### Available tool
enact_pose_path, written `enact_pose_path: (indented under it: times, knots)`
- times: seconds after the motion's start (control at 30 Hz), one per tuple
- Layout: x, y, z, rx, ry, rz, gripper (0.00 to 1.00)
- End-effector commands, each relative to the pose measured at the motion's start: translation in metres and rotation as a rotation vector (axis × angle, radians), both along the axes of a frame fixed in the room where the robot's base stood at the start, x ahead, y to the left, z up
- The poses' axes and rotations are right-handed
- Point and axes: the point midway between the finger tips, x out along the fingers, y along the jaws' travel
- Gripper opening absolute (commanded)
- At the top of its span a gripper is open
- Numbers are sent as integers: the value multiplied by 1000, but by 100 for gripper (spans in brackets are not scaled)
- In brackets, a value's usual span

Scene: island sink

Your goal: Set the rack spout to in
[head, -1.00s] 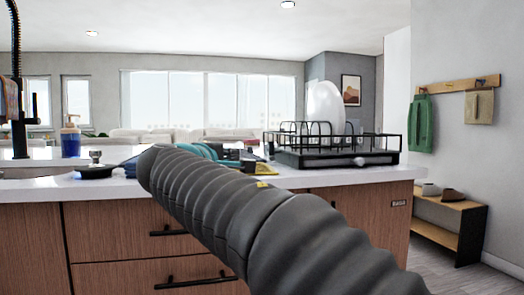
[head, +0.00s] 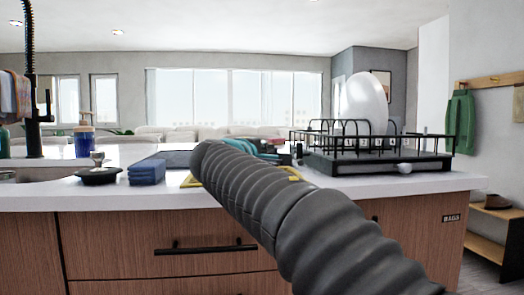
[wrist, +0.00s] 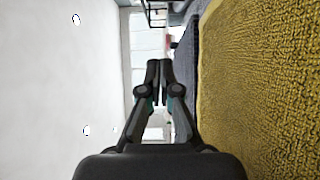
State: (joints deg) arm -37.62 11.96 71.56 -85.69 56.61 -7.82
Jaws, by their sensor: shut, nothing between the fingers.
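The dish rack (head: 340,163) is a black tray with wire rails on the counter at the right in the head view. A large white plate (head: 364,101) stands in it. A small pale, rounded part, apparently the spout (head: 404,168), shows on the tray's front side; its setting is too small to tell. My gripper (wrist: 159,66) is shut and empty, apart from the rack. In the head view my arm hides most of my gripper.
A yellow textured surface (wrist: 262,90) fills the wrist view's right side, close to my gripper. A blue folded cloth or sponge (head: 147,172), dark stopper-like dish (head: 97,174), soap bottle (head: 84,136) and tall faucet (head: 32,110) are at left. The counter edge (head: 130,197) runs below.

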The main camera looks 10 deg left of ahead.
Motion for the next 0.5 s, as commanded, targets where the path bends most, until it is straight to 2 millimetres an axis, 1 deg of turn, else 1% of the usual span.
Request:
enact_pose_path:
  times: [0.03, 0.27, 0.4, 0.5]
  knots:
    - [10, -4, 0, -1, 1, -4, 0]
    - [46, -16, 1, 0, 0, -3, 0]
    - [42, -36, 0, 1, -1, -2, 0]
    - [41, -46, 0, 1, 0, 0, 0]
